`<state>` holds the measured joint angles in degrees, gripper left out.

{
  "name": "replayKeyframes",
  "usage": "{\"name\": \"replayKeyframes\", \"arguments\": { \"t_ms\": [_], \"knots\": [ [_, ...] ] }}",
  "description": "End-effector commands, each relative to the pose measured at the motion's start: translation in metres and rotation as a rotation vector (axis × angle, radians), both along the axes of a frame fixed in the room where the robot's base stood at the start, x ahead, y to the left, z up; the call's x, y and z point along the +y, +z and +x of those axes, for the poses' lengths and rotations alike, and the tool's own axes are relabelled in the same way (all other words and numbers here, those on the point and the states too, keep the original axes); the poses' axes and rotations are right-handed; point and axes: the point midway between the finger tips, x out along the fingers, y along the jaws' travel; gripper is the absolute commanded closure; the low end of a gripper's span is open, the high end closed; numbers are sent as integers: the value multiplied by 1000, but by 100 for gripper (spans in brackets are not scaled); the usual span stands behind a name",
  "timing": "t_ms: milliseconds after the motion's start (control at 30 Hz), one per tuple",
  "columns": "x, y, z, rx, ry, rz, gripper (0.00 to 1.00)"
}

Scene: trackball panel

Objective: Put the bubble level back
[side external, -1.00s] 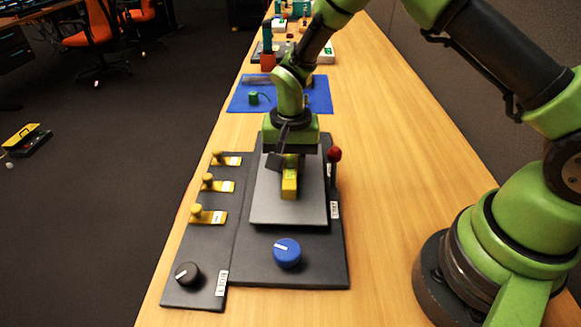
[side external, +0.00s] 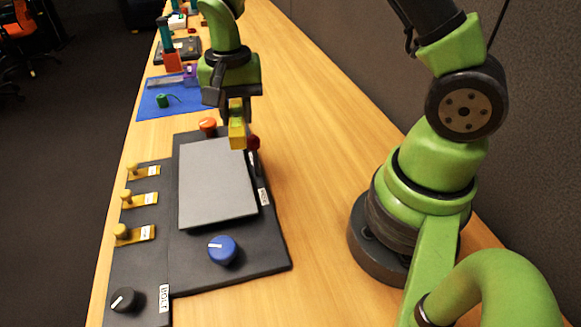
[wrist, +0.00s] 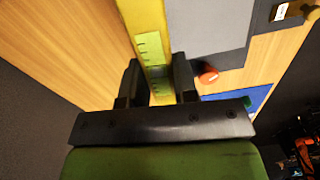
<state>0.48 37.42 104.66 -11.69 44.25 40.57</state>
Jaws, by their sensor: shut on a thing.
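The bubble level (side external: 237,134) is a yellow bar with a pale, marked vial. My gripper (side external: 237,104) is shut on it and holds it above the far right corner of the grey plate (side external: 215,185) on the dark panel. The level overlaps the red-topped lever (side external: 253,143) in the side view; I cannot tell whether they touch. In the wrist view the level (wrist: 146,25) lies between the two black fingers of my gripper (wrist: 158,82) and runs out of the top of the picture.
The panel carries an orange knob (side external: 207,124), a blue knob (side external: 222,250), a black knob (side external: 122,299) and yellow switches (side external: 139,199) on the left. A blue mat (side external: 150,108) with a green object (side external: 166,100) lies beyond. Bare wood table (side external: 310,150) is free to the right.

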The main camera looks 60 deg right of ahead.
Motion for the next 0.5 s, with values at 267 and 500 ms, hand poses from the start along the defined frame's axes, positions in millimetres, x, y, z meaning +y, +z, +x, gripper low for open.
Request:
{"name": "replayKeyframes", "arguments": {
  "t_ms": [267, 500],
  "knots": [
    [-58, -19, -69, 0, -205, 2, 100],
    [-68, -34, -92, 1, -265, 3, 100]
  ]
}}
